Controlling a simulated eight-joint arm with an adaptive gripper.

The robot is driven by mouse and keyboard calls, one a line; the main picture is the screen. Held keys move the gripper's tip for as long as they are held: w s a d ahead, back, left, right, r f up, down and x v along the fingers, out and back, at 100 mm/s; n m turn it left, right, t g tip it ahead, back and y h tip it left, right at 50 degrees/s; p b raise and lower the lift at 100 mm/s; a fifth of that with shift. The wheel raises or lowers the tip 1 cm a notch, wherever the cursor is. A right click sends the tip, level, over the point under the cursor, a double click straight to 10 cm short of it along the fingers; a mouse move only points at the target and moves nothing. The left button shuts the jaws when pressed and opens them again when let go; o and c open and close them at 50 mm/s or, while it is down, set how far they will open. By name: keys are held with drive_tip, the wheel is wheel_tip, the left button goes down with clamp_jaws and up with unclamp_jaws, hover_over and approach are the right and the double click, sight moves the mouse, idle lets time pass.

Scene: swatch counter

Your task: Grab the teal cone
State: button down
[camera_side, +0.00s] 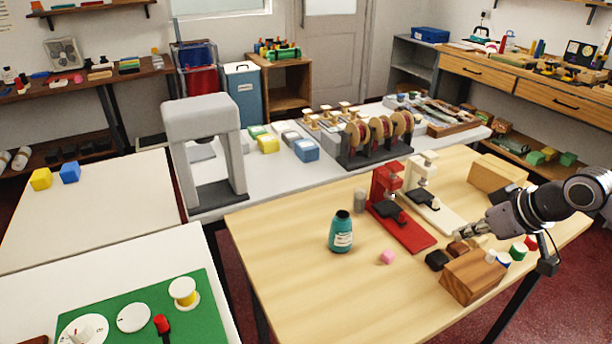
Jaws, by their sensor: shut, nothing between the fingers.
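The teal cone (341,236) stands upright on the light wooden table, left of the red press. It looks like a tapered, bottle-shaped piece with a pale label and a dark top. My gripper (464,231) is at the right side of the table, to the right of the cone and well apart from it. Its fingers point left, near the base of the cream press and above small brown pieces. The gripper is shut and empty.
A red press (414,236) and a cream press (445,211) stand between the cone and my gripper. A grey cylinder (360,200), a pink piece (387,257) and a wooden block (473,277) are nearby. The table's front left (300,290) is clear.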

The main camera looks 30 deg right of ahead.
idle(0.3)
drive_tip(key=shift+c, duration=2.2)
unclamp_jaws()
